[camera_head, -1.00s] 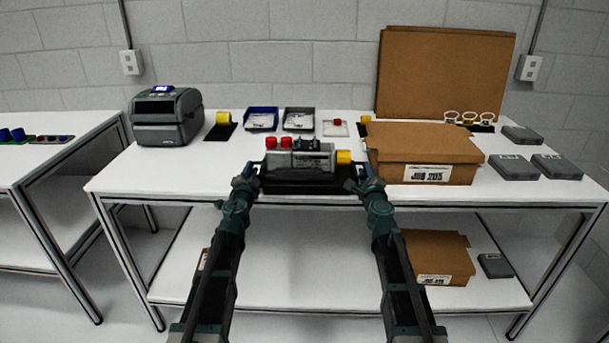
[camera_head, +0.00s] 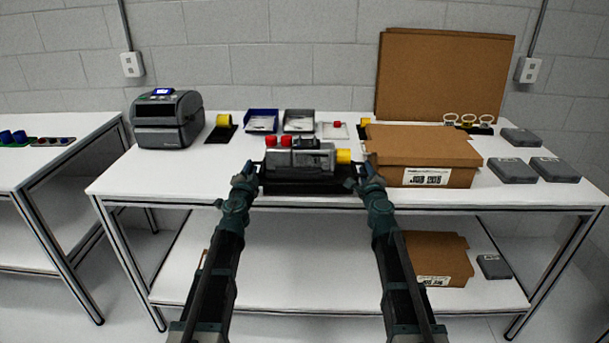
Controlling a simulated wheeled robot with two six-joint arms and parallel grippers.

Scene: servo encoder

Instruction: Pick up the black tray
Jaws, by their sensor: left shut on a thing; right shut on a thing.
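The black tray (camera_head: 300,185) is at the front middle of the white table. It carries a grey device (camera_head: 312,159) with two red caps (camera_head: 278,141) on its top left and a yellow cap (camera_head: 343,156) on its right end. My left gripper (camera_head: 251,171) is shut on the tray's left end. My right gripper (camera_head: 361,171) is shut on its right end. The fingertips are small and partly hidden by the tray and wrists. I cannot tell whether the tray's underside touches the table.
A cardboard box (camera_head: 425,150) stands close to the right of my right gripper. A label printer (camera_head: 168,120) is at the back left. A blue bin (camera_head: 262,121) and a grey bin (camera_head: 298,121) stand behind the tray. Several grey boxes lie at the right. The table's left front is clear.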

